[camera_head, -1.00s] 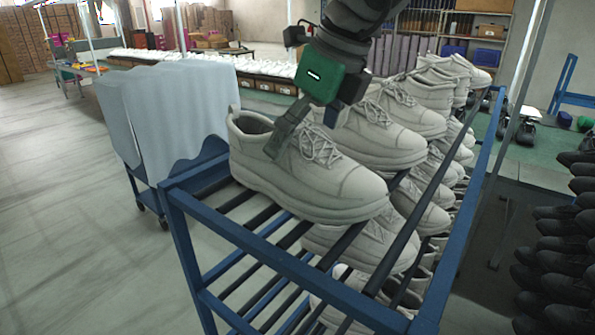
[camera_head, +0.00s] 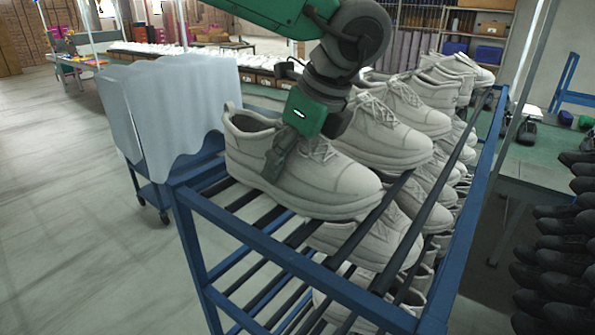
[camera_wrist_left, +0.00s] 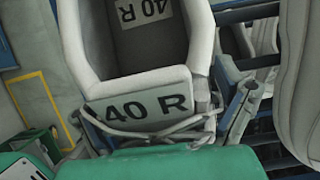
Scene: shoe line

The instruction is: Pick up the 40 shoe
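The 40 shoe (camera_head: 325,178) is a pale grey lace-up at the front of the rack's top level, toe to the right. In the left wrist view its tongue (camera_wrist_left: 150,107) reads "40 R", and the insole also shows a 40 R label. My left gripper (camera_head: 280,160) is down over the shoe, one finger against its near side; the far finger is hidden in the head view. A dark finger (camera_wrist_left: 240,108) shows beside the laces in the wrist view. The gripper appears shut on the shoe; whether the sole still touches the bars is unclear. My right gripper is not in view.
The blue rack (camera_head: 245,240) has dark bars and holds several similar shoes, one (camera_head: 385,140) close behind. A cart with grey sheets (camera_head: 180,105) stands at the left. Dark shoes (camera_head: 565,250) hang at the right. The floor at left is clear.

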